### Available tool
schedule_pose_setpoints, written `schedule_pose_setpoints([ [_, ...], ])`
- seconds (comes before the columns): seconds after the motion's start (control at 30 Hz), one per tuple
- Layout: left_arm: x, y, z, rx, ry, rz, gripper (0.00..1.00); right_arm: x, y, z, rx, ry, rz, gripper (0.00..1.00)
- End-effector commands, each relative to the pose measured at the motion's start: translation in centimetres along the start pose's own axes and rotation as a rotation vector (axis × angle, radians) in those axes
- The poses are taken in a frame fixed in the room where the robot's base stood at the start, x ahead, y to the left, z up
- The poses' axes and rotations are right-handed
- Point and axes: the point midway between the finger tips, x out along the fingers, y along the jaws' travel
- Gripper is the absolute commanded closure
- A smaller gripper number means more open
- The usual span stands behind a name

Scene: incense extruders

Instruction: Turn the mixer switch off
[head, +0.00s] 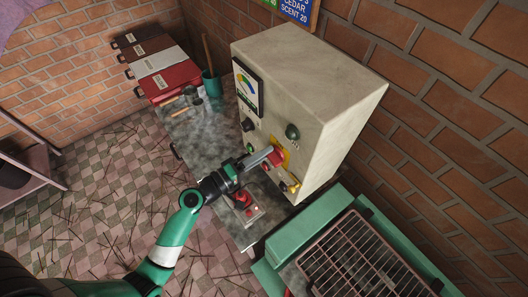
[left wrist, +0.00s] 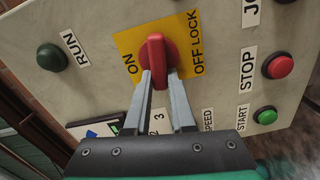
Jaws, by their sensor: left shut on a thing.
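The mixer switch is a red rotary knob (left wrist: 157,55) on a yellow plate (left wrist: 126,42) marked ON on the left and OFF LOCK on the right. In the left wrist view its handle stands nearly upright between the two labels. The knob also shows in the head view (head: 279,158), on the front of a cream control cabinet (head: 335,100). My left gripper (head: 270,155) is shut on the knob; its two grey fingers (left wrist: 160,80) flank the lower part of the handle. The fingers hide a little of the plate. My right gripper is not in view.
A green RUN lamp (left wrist: 51,58), a red STOP button (left wrist: 278,67) and a green START button (left wrist: 265,115) sit near the switch. Below my gripper is a small red-topped control (head: 243,200). A wire rack (head: 365,258) stands at the lower right. A brick wall is behind the cabinet.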

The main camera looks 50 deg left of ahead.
Motion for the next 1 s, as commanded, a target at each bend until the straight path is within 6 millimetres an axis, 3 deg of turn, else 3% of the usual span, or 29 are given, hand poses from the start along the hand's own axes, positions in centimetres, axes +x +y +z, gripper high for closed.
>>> schedule_pose_setpoints([
  [0.33, -0.01, -0.26, -0.02, -0.166, 0.002, 0.001, 1.0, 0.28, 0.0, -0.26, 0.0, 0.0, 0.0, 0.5],
  [0.9, -0.01, -0.36, 0.01, -0.2, 0.001, 0.001, 1.0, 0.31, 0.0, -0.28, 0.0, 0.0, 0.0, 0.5],
  [0.93, -0.01, -0.36, 0.01, -0.2, 0.001, 0.001, 0.74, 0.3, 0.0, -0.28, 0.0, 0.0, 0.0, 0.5],
  [1.0, -0.01, -0.37, 0.02, -0.199, 0.001, 0.001, 0.61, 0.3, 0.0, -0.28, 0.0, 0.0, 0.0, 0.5],
])
